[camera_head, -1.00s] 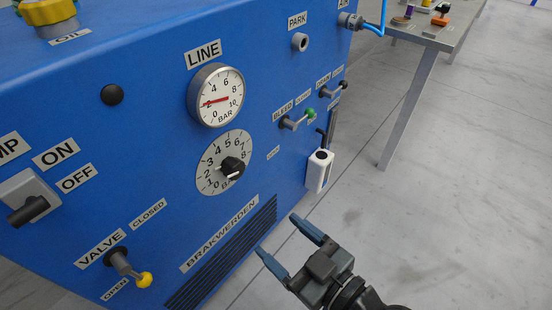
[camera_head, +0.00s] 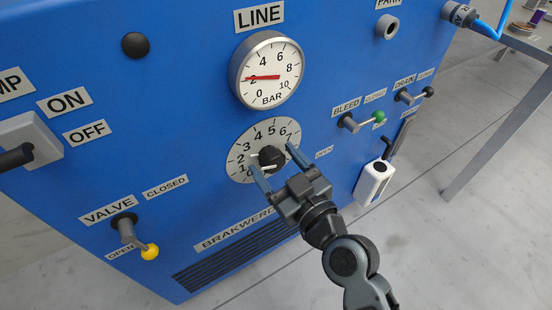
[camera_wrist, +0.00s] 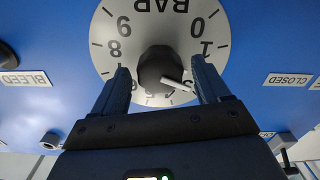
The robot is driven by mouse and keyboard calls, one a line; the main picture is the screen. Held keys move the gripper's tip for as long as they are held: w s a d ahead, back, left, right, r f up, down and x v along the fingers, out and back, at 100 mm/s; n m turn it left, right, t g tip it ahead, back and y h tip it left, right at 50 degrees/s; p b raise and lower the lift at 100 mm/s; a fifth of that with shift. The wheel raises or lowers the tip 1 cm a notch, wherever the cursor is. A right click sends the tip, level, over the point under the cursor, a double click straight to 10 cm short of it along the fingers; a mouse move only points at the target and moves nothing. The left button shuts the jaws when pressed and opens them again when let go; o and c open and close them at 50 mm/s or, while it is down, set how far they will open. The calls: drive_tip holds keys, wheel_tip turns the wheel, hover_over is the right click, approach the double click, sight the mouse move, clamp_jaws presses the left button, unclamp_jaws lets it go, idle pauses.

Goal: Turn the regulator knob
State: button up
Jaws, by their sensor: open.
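The regulator knob (camera_head: 271,158) is black with a white pointer, on a round white dial (camera_head: 240,155) numbered around its edge. In the wrist view the knob (camera_wrist: 157,70) lies between my open fingers, and its white pointer is near the low numbers. My gripper (camera_head: 275,160) is in front of the dial with a finger on each side of the knob. A gap shows between each finger and the knob. The fingertips also show in the wrist view (camera_wrist: 161,75). The line gauge (camera_head: 270,70) above has its red needle near 2 bar.
The blue panel carries a yellow-tipped valve lever (camera_head: 148,251) at lower left and a green-tipped bleed lever (camera_head: 378,117) at right. A white box (camera_head: 372,184) hangs at right. A grey table (camera_head: 530,44) stands beyond, with open floor between.

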drive_tip(key=shift+w+a, duration=0.25)
drive_tip(key=shift+w, duration=0.1)
drive_tip(key=shift+c, duration=0.2)
drive_tip(key=c, duration=0.9)
